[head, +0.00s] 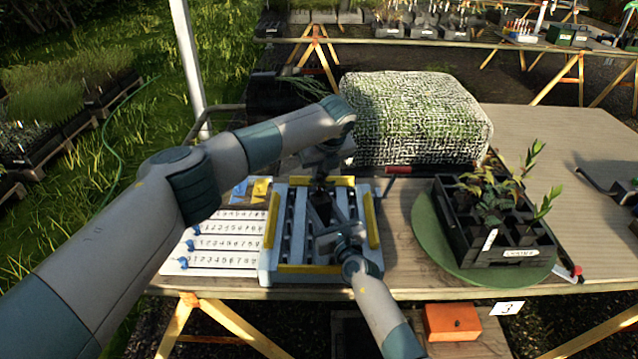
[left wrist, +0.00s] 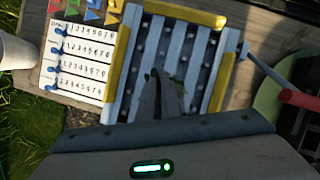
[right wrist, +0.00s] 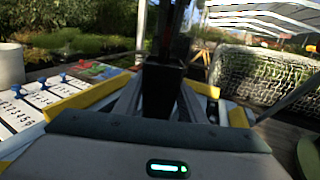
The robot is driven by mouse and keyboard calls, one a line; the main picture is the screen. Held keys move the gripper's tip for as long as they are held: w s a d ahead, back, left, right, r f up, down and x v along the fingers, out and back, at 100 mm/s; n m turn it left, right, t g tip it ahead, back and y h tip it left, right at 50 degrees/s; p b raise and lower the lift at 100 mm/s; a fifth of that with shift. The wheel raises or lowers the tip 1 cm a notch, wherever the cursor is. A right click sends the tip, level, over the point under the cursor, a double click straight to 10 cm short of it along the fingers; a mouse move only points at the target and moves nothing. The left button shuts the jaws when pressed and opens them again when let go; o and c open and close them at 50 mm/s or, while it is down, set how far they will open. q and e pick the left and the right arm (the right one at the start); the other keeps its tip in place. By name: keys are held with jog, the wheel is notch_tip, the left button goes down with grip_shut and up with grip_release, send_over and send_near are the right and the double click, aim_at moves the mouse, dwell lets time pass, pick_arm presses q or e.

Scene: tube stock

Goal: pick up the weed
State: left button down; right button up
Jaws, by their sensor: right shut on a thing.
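My right gripper (head: 322,212) is shut on a black square tube (right wrist: 163,88), held upright over the slatted rack (head: 273,225). The tube also shows dark in the head view (head: 320,203). My left gripper (head: 321,180) points down just above the tube. In the left wrist view its fingers (left wrist: 160,78) lie close together over the rack; whether they are parted or touching is unclear. A small green bit (left wrist: 179,84) shows beside those fingertips, too small to identify. I cannot make out a clear weed; the tube's top is largely hidden by my left gripper.
A black crate of leafy seedlings (head: 480,250) stands on a green round turntable (head: 432,240) at right. A mesh-covered block (head: 415,115) stands behind the rack. A numbered board (head: 215,262) with blue pegs lies left.

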pick_arm(q)
notch_tip(320, 180, up, 8)
jog(key=shift+r, duration=0.1)
dwell(0.5)
pick_arm(e)
jog(key=o, duration=1.3)
jog(key=shift+c, duration=0.2)
jog(key=shift+s, duration=0.15)
jog(key=v, duration=1.1)
jog(key=shift+s+d, duration=0.15)
jog(key=shift+s, duration=0.1)
